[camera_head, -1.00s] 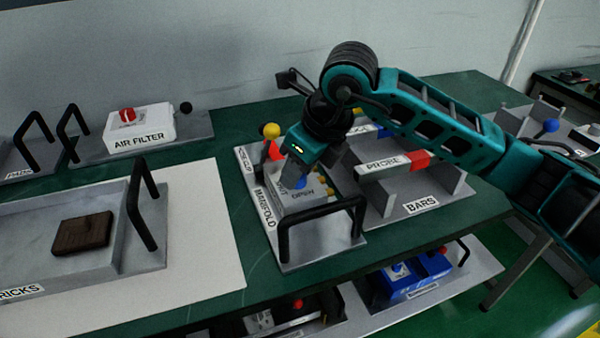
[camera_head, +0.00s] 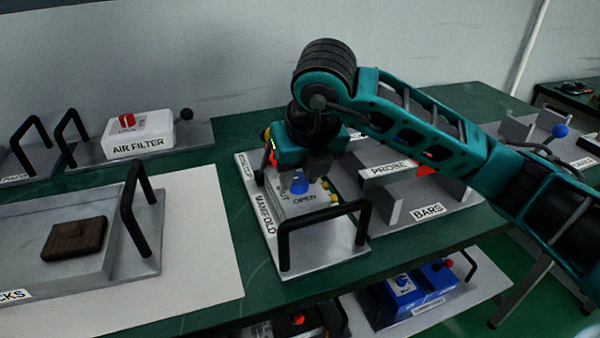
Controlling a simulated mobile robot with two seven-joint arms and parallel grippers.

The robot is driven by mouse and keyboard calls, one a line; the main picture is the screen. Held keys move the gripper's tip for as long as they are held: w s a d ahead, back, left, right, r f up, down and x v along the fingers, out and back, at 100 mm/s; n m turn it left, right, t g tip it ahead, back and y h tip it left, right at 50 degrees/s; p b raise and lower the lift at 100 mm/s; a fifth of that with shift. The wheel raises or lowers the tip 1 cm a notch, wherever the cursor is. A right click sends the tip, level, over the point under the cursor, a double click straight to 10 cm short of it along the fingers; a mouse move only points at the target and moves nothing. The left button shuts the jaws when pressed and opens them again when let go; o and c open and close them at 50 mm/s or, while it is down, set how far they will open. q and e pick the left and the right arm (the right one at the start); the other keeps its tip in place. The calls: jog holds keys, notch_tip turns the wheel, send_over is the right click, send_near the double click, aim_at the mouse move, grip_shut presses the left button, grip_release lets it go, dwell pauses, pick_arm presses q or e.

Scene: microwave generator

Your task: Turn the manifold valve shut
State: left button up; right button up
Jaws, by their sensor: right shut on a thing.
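The manifold (camera_head: 292,208) is a light box with SHUT and OPEN lettering, on a grey tray with black handles on the green table. The blue valve handle (camera_head: 299,184) sits on its top, at the lettering. My right gripper (camera_head: 301,168) is over the manifold, pointing down and shut on the blue valve handle, which partly hides its fingertips. The gripper and wrist cover the back of the manifold, and only bits of a yellow and a red part show there. Yellow fittings (camera_head: 332,193) line its right side. My left gripper is not in view.
A tray labelled BARS (camera_head: 435,208), with a white PROBE bar (camera_head: 388,170), stands close on the right under my forearm. The manifold tray's front black handle (camera_head: 322,212) rises near the gripper. An AIR FILTER box (camera_head: 138,133) and a tray with a brown brick (camera_head: 74,240) are left.

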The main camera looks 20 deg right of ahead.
dwell(0.3)
jog(key=o, duration=1)
jog(key=shift+o, duration=0.2)
jog(key=shift+r, duration=0.15)
pick_arm(q)
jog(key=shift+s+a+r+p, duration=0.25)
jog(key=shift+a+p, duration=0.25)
jog(key=shift+p, duration=0.35)
pick_arm(e)
jog(key=v, duration=1.2)
jog(key=shift+s+r, duration=0.25)
jog(key=shift+r, duration=0.05)
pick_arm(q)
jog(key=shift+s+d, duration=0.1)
